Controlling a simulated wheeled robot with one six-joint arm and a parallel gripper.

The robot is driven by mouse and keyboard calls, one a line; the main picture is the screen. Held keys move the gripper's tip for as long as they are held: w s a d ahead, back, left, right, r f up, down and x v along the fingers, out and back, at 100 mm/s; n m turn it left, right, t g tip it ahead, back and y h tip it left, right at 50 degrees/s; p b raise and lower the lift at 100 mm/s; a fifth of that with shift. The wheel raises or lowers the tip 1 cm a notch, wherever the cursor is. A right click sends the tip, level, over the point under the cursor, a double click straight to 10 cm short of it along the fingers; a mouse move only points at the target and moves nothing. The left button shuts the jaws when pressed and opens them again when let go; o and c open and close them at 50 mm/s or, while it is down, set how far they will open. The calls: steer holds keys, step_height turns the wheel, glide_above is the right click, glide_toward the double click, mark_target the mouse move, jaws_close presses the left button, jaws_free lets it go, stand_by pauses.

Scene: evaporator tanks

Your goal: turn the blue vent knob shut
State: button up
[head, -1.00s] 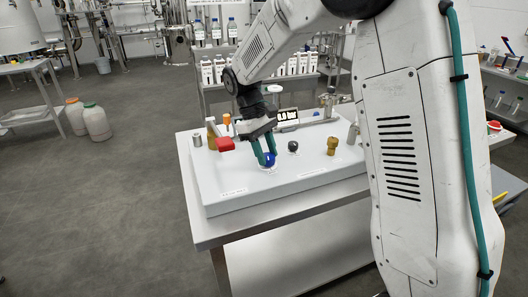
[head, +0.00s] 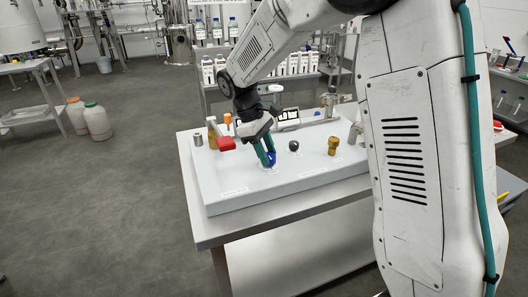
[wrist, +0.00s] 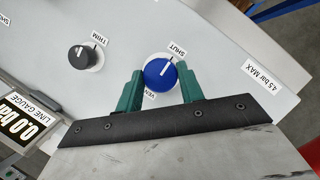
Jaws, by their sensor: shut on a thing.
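The blue vent knob (wrist: 158,75) stands on the pale grey panel, with a white pointer line on its face. In the wrist view the line points up and to the right, towards the SHUT label (wrist: 177,49). The VENT label is partly hidden below the knob. My gripper (wrist: 160,70) is shut on the knob, with one teal finger on each side of it. In the head view my gripper (head: 265,157) reaches down to the blue knob (head: 272,160), and the fingers cover part of it.
A black TRIM knob (wrist: 84,57) sits beside the blue one. The line gauge (wrist: 22,125) reads about 0.0 bar. A red-handled valve (head: 225,143) is left of my gripper, and a brass fitting (head: 333,146) stands to the right. The panel front is clear.

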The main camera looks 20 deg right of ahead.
steer(key=o, duration=1)
steer(key=v, duration=0.8)
steer(key=shift+w, duration=0.1)
steer(key=s, duration=0.1)
steer(key=s+f+m, duration=0.2)
steer(key=shift+s, duration=0.35)
steer(key=s+d+r+m+t+y, duration=0.1)
steer(key=s+m, duration=0.1)
steer(key=s, duration=0.7)
steer(key=s+d+r+m+t+y, duration=0.1)
steer(key=s+d+r+m+t, duration=0.1)
steer(key=s, duration=0.8)
steer(key=s+d+r+m+t+y, duration=0.1)
steer(key=s+d+r+m, duration=0.1)
steer(key=s, duration=0.8)
steer(key=shift+m, duration=0.6)
